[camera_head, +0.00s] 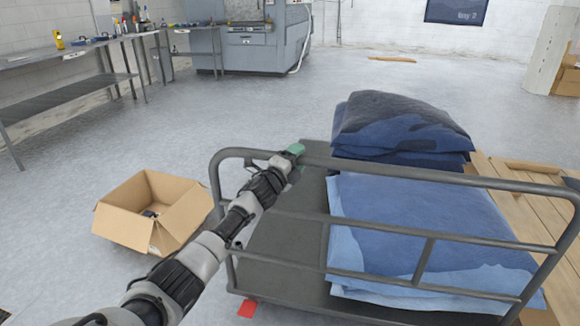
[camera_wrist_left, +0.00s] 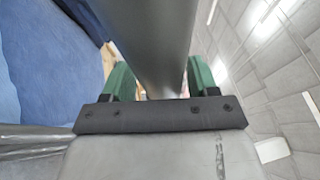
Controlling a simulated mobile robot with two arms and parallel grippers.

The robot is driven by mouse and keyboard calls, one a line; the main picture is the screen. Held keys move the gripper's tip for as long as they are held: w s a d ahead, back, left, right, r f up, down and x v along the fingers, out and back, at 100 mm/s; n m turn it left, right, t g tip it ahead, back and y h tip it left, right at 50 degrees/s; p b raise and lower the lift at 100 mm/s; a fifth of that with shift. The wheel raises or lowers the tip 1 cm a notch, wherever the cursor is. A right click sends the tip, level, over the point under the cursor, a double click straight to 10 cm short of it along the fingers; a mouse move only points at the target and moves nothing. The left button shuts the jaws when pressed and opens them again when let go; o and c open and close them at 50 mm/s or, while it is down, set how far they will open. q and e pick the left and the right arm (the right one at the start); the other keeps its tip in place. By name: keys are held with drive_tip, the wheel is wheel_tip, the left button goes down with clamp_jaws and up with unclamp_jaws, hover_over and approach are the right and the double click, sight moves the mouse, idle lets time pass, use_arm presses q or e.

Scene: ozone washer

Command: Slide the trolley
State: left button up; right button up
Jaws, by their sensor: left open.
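The grey trolley (camera_head: 268,247) stands in front of me, with a tubular handle frame on the near side. Blue folded fabric (camera_head: 420,215) lies on its deck, with a second darker blue stack (camera_head: 395,122) behind. My left gripper (camera_head: 294,150) is at the top rail of the handle, near its left end. In the left wrist view the rail (camera_wrist_left: 150,40) runs between the two green fingers of my left gripper (camera_wrist_left: 152,82), which stand apart on either side of it. I cannot tell whether either finger touches the rail. My right gripper is not in view.
An open cardboard box (camera_head: 150,212) sits on the floor left of the trolley. A wooden pallet (camera_head: 515,205) is at the right. Metal tables (camera_head: 75,85) and a grey machine (camera_head: 262,38) stand at the back left. The floor behind the trolley is largely clear.

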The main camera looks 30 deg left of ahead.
use_arm(q)
drive_tip(key=v, duration=1)
drive_tip(key=shift+s+f+p, duration=0.15)
drive_tip(key=shift+s+p, duration=0.05)
drive_tip(key=shift+p, duration=0.25)
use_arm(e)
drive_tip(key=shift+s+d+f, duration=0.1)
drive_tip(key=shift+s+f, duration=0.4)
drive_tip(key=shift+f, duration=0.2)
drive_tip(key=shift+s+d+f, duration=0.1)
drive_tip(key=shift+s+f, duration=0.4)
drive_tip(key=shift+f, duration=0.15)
